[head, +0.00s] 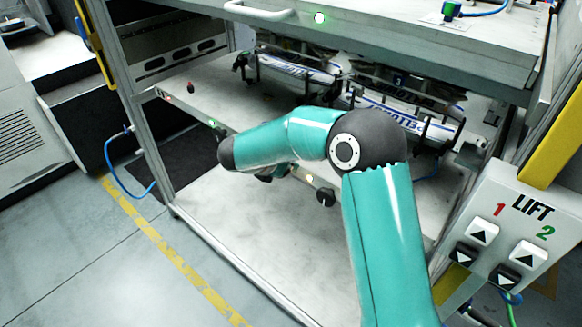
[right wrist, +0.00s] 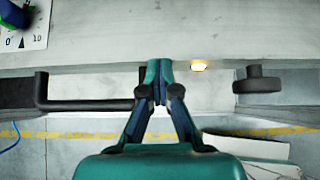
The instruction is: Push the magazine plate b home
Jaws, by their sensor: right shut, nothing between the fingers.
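The lower pull-out plate (head: 222,93) is a grey sheet in the frame, carrying magazines of printed labels (head: 385,118). No letter b is readable, so I cannot confirm it is plate b. My right gripper (right wrist: 158,84) is shut and empty in the right wrist view. Its fingertips are at the plate's front edge; I cannot tell if they touch. A black bar handle (right wrist: 90,105) lies left of the fingers. An amber light (right wrist: 198,66) and a black knob (right wrist: 258,85) are to the right. In the head view my right arm hides part of the plate front. My left gripper is not visible.
An upper plate with a white handle (head: 258,12) and green light (head: 319,18) sits above. A lift button box (head: 515,235) stands at the right. A blue hose (head: 122,180) hangs at the left. The floor below the lower plate is clear.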

